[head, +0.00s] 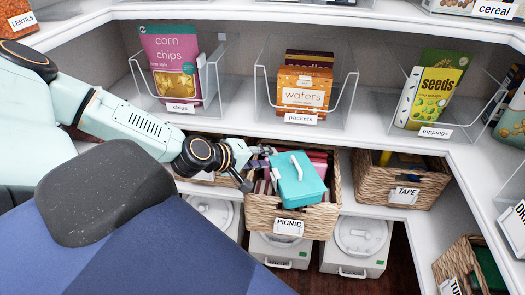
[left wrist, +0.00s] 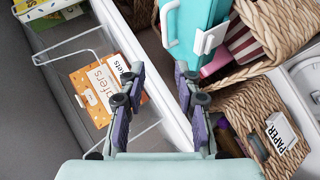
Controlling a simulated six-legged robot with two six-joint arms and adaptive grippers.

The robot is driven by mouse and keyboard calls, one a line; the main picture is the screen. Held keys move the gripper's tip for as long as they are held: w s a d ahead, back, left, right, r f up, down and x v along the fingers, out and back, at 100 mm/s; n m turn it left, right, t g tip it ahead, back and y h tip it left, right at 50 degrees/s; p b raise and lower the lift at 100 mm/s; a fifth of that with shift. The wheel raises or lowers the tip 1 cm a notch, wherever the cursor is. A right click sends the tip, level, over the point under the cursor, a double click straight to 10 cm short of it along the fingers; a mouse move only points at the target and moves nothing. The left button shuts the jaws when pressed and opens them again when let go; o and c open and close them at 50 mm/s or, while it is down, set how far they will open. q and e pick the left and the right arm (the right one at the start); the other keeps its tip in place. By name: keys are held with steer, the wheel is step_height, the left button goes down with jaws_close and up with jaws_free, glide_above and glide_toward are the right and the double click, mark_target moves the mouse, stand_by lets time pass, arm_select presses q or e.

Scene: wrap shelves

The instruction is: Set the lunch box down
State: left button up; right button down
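The teal lunch box (head: 303,190), with a white handle on top, is in the wicker basket labelled PICNIC (head: 290,222), slightly turned. I cannot tell what its underside rests on. In the left wrist view the lunch box (left wrist: 195,20) shows at the top, its white clasp facing me. My left gripper (head: 262,160) is just left of the box. In the left wrist view its fingers (left wrist: 160,80) are spread with nothing between them, and the lunch box lies beyond the tips. My right gripper is in neither view.
Striped and pink items lie in the basket around the box. A TAPE basket (head: 400,185) stands to the right. Above is a shelf with clear bins of chips (head: 172,62), wafers (head: 303,90) and seeds (head: 434,95). White lidded containers (head: 358,240) stand below.

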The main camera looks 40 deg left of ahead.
arm_select(q)
steer(key=shift+s+d, duration=0.1)
steer(key=shift+s, duration=0.05)
steer(key=s+d+f+m+g, duration=0.6)
steer(key=s+d+f, duration=0.2)
steer(key=s+d, duration=0.3)
steer(key=s+d+f+m+g+y, duration=0.1)
steer(key=s+d+f+m+g, duration=0.1)
steer(key=s, duration=0.7)
steer(key=s+d+f+m+g+y, duration=0.1)
steer(key=s+d+f+m+g, duration=0.1)
steer(key=s, duration=0.6)
steer(key=f+m+g, duration=0.1)
steer(key=m, duration=0.1)
steer(key=shift+s+f+m+g, duration=0.3)
steer(key=shift+s+f, duration=0.05)
steer(key=shift+f, duration=0.1)
step_height(320, 180, down, 2)
steer(key=shift+w+d+f+b, duration=0.1)
steer(key=shift+f+b, duration=0.1)
steer(key=shift+b, duration=1)
